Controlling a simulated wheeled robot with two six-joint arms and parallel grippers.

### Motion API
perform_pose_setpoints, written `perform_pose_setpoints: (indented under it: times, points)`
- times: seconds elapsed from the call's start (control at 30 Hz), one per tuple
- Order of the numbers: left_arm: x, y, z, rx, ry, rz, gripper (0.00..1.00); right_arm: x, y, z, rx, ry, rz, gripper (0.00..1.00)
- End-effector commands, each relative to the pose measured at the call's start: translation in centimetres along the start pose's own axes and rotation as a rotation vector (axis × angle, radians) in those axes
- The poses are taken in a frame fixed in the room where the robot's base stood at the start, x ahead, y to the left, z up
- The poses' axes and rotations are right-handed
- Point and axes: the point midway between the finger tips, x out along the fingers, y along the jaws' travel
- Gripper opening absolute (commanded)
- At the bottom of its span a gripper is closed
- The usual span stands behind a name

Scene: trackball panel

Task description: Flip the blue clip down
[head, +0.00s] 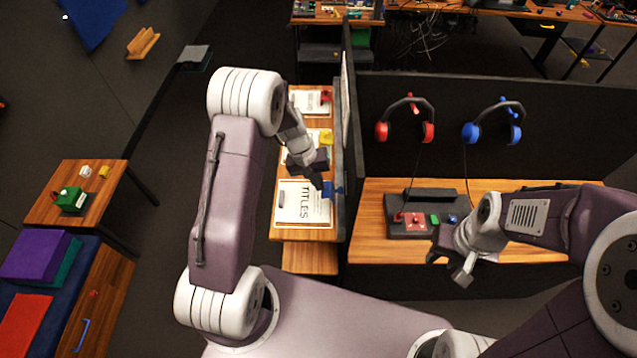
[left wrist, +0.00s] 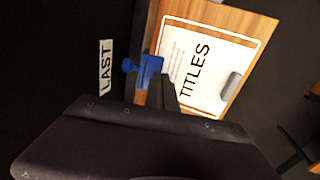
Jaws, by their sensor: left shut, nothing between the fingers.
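The blue clip (head: 329,190) is at the right edge of the narrow wooden desk, beside the TITLES sheet (head: 303,208). In the left wrist view the blue clip (left wrist: 149,66) shows just beyond my fingertips, with a rounded blue end on its left. My left gripper (head: 318,182) is shut and empty, close to the clip; its fingertips (left wrist: 154,92) partly cover the clip's lower part. I cannot tell whether they touch. My right gripper (head: 449,265) appears open and empty, in front of the trackball panel (head: 408,230).
A red clip (head: 326,97) and a yellow clip (head: 326,138) sit farther along the desk with other sheets. A dark partition (head: 349,150) rises along the desk's right side. Red headphones (head: 405,122) and blue headphones (head: 493,125) hang on the back partition.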

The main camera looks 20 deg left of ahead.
Motion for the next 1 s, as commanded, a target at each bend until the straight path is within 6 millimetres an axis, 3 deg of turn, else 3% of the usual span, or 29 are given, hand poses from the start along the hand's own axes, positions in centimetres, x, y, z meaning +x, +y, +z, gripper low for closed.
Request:
perform_pose_setpoints:
  times: [0.1,0.43,0.57,0.77,1.0]
  points:
    - [0.7,-0.5,0.0,-0.003,0.002,0.027,0.0,1.7,0.0,0.2,0.0,0.0,0.0,0.35]
    - [0.6,-0.8,0.0,-0.002,0.001,0.082,0.0,3.4,0.1,0.3,0.0,0.0,0.0,0.35]
    - [1.1,-1.2,0.0,-0.002,0.002,0.117,0.0,4.9,0.1,0.5,0.0,0.0,0.0,0.35]
    - [2.1,-2.3,-0.1,-0.005,0.005,0.226,0.0,9.3,0.2,1.0,0.0,0.0,0.0,0.35]
    - [3.6,-3.9,-0.1,-0.005,0.004,0.443,0.0,15.9,0.3,1.7,0.0,0.0,0.0,0.35]
